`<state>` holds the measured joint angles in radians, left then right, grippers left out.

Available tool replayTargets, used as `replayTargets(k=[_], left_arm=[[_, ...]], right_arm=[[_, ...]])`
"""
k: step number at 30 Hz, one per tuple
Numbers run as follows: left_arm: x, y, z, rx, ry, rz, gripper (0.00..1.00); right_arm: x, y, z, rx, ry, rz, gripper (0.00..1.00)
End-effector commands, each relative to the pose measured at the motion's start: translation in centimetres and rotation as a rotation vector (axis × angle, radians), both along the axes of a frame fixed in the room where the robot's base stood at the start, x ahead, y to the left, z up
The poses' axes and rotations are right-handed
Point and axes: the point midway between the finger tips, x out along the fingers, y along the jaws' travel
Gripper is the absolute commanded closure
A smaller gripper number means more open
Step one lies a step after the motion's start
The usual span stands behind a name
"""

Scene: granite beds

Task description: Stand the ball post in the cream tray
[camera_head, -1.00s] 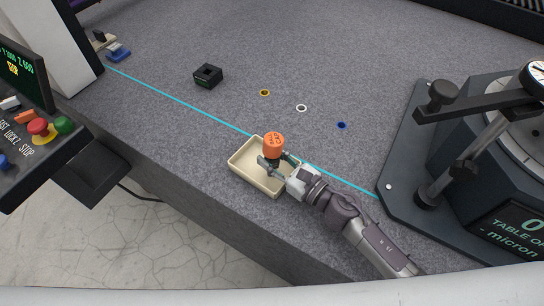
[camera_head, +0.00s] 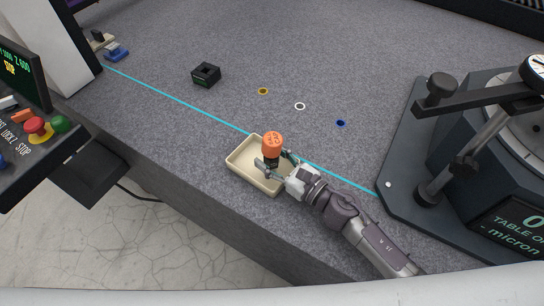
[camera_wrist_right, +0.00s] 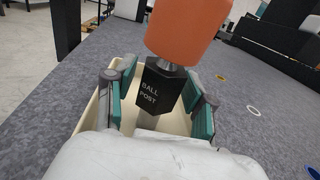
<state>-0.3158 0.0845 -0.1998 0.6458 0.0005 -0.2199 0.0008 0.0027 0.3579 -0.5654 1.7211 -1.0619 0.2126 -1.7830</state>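The ball post has an orange round cap (camera_head: 272,140) on a dark base lettered "BALL POST" (camera_wrist_right: 160,88). It stands upright inside the cream tray (camera_head: 234,166), toward the tray's far right side. The tray's pale floor and wall also show in the wrist view (camera_wrist_right: 91,113). My right gripper (camera_head: 275,161) reaches in from the lower right, over the tray. Its teal-padded fingers (camera_wrist_right: 160,90) are on either side of the dark base and look slightly apart from it. The base's underside is hidden. My left gripper is out of view.
A black square block (camera_head: 206,75) and yellow (camera_head: 263,91), white (camera_head: 300,106) and blue (camera_head: 341,123) rings lie on the granite beyond a cyan line. A dark gauge machine (camera_head: 450,150) stands right, a control panel (camera_head: 35,125) left. The bed's front edge runs close by the tray.

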Motion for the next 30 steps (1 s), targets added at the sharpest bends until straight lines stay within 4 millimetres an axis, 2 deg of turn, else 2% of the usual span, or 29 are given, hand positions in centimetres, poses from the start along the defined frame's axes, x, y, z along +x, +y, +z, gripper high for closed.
replayTargets(k=[11, 30], left_arm=[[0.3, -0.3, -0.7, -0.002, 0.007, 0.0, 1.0], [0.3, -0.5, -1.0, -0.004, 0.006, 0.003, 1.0]], right_arm=[[-0.2, -0.1, -0.7, -0.001, 0.004, -0.001, 0.35], [-2.3, -2.3, -0.9, 0.0, 0.003, 0.0, 0.35]])
